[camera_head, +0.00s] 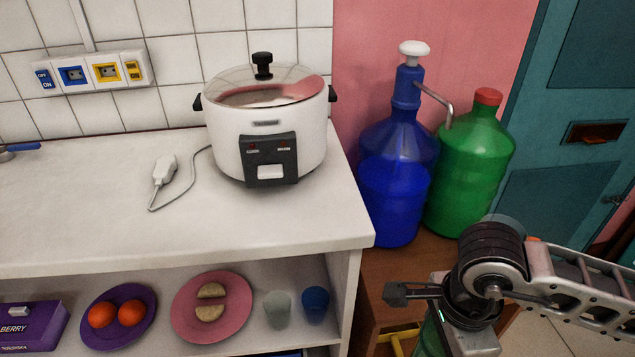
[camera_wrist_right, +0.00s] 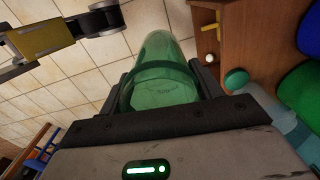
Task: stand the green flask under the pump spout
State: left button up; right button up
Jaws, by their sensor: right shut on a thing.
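The pump (camera_head: 406,80) has a white knob and a thin metal spout (camera_head: 437,97) pointing right, on top of a blue jug (camera_head: 393,190). The jug stands on a low wooden stand (camera_head: 385,268). My right gripper (camera_head: 428,312) is at the lower right in the head view, in front of and below the jug. In the wrist view it (camera_wrist_right: 165,88) is shut on the translucent green flask (camera_wrist_right: 160,65). Only a sliver of the flask (camera_head: 431,338) shows in the head view, mostly hidden by my gripper. It is away from the spout.
A green jug (camera_head: 470,165) with a red cap stands right of the blue one, and a translucent vessel (camera_head: 507,226) is partly hidden behind my right arm. The white counter (camera_head: 90,220) with a rice cooker (camera_head: 225,135) is left. The stand's front is bare.

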pick_arm(q)
jog(key=shift+a+r+p, duration=0.25)
jog(key=shift+r+p, duration=0.9)
jog(key=shift+p, duration=1.25)
pick_arm(e)
jog(key=w+d+r+n, duration=0.1)
jog(key=w+r+n, duration=0.6)
jog(key=r+n, duration=0.5)
jog(key=shift+w+d+r+n, duration=0.2)
jog(key=shift+d+n, duration=0.1)
jog(key=shift+n, duration=2.3)
